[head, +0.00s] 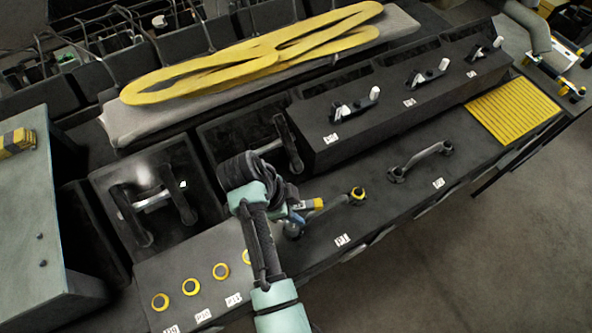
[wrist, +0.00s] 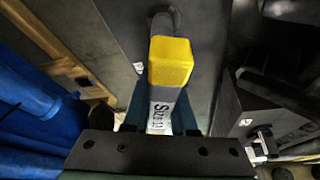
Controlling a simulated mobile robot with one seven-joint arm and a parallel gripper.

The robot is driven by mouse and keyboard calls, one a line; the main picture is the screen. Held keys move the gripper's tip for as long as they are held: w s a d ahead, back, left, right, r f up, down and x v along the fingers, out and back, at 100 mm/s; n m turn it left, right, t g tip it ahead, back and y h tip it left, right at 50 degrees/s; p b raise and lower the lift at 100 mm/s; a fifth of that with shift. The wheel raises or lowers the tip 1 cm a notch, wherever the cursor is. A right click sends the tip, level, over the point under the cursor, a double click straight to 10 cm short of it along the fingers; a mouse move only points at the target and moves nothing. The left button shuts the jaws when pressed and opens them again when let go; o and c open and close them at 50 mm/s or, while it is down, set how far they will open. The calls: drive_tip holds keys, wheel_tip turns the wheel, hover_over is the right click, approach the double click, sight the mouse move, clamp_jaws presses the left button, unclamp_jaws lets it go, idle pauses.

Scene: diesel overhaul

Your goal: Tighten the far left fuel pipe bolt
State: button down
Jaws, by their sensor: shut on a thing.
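My gripper (head: 287,212) is shut on a tool with a yellow block end (head: 314,203). In the wrist view my gripper (wrist: 163,108) clasps the tool's grey shaft, marked "Size 13", with its yellow end (wrist: 171,62) pointing away from me. A grey fuel pipe (head: 328,214) lies on the black engine top just right of and below the gripper. Its right end has a yellow-ringed bolt (head: 357,194). Its left end is close beside the gripper and partly hidden. I cannot tell whether the tool touches a bolt. A second pipe (head: 420,161) lies further right.
Several yellow rings (head: 190,286) line the engine top at lower left. Open bays with pipes (head: 150,202) lie left and behind. A raised black block (head: 400,100) with white-and-black fittings stands behind. Yellow straps (head: 250,55) lie at the back. Open floor (head: 440,260) is at lower right.

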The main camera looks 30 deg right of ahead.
sight(296, 206)
drive_tip(key=shift+r+p, duration=1.6)
drive_tip(key=shift+r, duration=0.2)
wheel_tip(296, 206, up, 6)
drive_tip(key=s+a, duration=0.2)
drive_tip(key=s, duration=0.4)
drive_tip(key=shift+s, duration=0.35)
